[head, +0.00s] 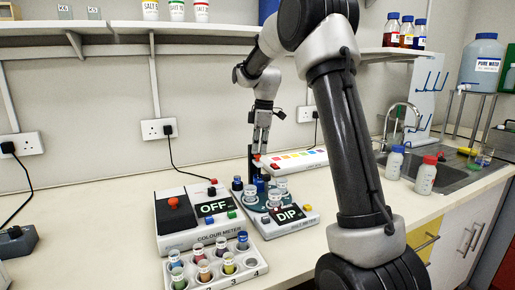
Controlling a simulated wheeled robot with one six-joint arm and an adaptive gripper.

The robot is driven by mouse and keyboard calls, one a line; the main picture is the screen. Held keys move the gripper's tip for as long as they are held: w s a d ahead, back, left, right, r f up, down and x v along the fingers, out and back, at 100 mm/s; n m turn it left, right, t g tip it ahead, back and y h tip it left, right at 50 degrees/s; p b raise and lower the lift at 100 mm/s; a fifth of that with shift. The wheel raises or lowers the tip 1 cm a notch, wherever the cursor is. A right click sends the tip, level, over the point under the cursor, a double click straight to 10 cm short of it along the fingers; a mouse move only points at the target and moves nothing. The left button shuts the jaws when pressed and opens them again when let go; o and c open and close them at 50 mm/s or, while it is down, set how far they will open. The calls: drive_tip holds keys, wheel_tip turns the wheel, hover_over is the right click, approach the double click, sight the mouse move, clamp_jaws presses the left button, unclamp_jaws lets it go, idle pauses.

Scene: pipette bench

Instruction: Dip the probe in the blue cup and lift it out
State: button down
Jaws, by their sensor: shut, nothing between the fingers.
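My gripper (260,140) points down above the back of the meters, its fingers together with nothing between them. The salt meter (300,226) shows DIP on its dark display. Its round turntable carries several small cups, including a clear one (281,184). Small dark blue items (258,184) stand behind these cups; I cannot tell what they are. I cannot make out the probe for certain; a dark upright piece stands below my gripper.
The colour meter (172,224) shows OFF, left of the salt meter. A white strip with coloured squares (297,158) stands close by my gripper's right. Bottles (426,175) stand by the sink (455,178) at right. The left counter is mostly clear.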

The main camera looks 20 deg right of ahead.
drive_tip(key=shift+f, duration=0.75)
drive_tip(key=d, duration=0.1)
drive_tip(key=s+d+r, duration=0.1)
drive_tip(key=shift+d, duration=0.35)
drive_tip(key=shift+r, duration=0.1)
wheel_tip(320, 180, up, 12)
drive_tip(key=d, duration=0.1)
drive_tip(key=shift+s, duration=0.25)
